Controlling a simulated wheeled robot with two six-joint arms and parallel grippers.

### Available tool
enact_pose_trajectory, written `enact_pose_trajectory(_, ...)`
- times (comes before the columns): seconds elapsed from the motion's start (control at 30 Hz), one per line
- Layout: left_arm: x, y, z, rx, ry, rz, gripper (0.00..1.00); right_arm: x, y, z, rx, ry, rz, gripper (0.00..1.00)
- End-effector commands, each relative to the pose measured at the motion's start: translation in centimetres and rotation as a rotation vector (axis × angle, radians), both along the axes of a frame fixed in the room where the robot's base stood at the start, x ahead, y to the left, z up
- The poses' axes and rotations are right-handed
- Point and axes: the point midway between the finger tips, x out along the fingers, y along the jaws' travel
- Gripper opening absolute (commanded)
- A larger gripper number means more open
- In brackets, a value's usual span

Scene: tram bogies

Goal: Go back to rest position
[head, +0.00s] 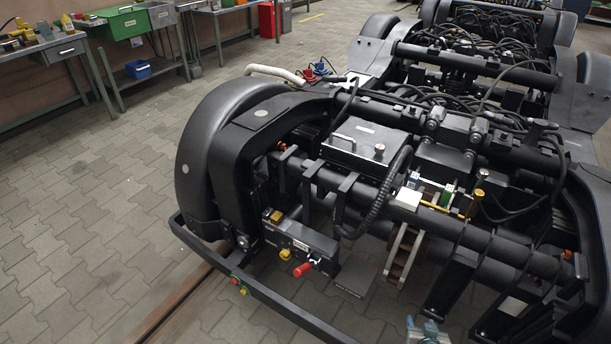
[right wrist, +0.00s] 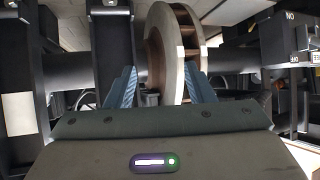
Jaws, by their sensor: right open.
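My right gripper (head: 427,331) shows at the bottom edge of the head view, in front of the near tram bogie (head: 330,240). Only its bluish finger tips are in the picture there. In the right wrist view the same gripper (right wrist: 162,86) is open, with two blue ribbed fingers apart and nothing seen held between them. A brake disc (right wrist: 158,45) with a pale rim stands ahead of the fingers. The disc also shows low on the bogie in the head view (head: 400,258). My left gripper is not in view.
A black curved bar (head: 285,313) with red and green buttons runs along the bogie's near side. A red knob (head: 303,269) sticks out above it. Workbenches (head: 68,50) with a green box (head: 122,22) stand at the back left. The paved floor (head: 95,215) at left is clear.

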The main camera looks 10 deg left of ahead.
Motion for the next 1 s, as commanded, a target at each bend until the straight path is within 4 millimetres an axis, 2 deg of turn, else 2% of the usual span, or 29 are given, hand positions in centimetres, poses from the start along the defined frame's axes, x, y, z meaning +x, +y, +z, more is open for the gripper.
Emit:
enact_pose_trajectory(0.03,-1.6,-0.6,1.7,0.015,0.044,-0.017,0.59,-3.6,-0.8,-0.9,-0.013,0.097,0.003,0.48)
enact_pose_trajectory(0.1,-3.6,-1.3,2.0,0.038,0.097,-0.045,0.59,-8.3,-1.7,-3.6,-0.028,0.216,0.005,0.48)
enact_pose_trajectory(0.17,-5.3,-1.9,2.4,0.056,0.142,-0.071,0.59,-12.4,-2.6,-5.5,-0.04,0.313,0.006,0.48)
enact_pose_trajectory(0.23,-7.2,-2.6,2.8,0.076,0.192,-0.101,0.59,-17.5,-3.6,-7.2,-0.053,0.423,0.008,0.48)
enact_pose_trajectory(0.4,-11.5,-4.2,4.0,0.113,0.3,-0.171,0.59,-29.2,-6.0,-9.5,-0.083,0.659,0.007,0.48)
enact_pose_trajectory(0.5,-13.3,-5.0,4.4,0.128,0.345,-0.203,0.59,-34.6,-7.2,-10.0,-0.096,0.76,0.007,0.48)
enact_pose_trajectory(0.6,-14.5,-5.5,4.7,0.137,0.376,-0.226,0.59,-38.1,-7.8,-10.2,-0.104,0.824,0.007,0.48)
enact_pose_trajectory(0.7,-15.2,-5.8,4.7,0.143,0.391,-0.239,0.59,-39.9,-8.2,-10.4,-0.108,0.858,0.006,0.48)
enact_pose_trajectory(1.0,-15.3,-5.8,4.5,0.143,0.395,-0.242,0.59,-40.4,-8.3,-10.6,-0.109,0.867,0.006,0.48)
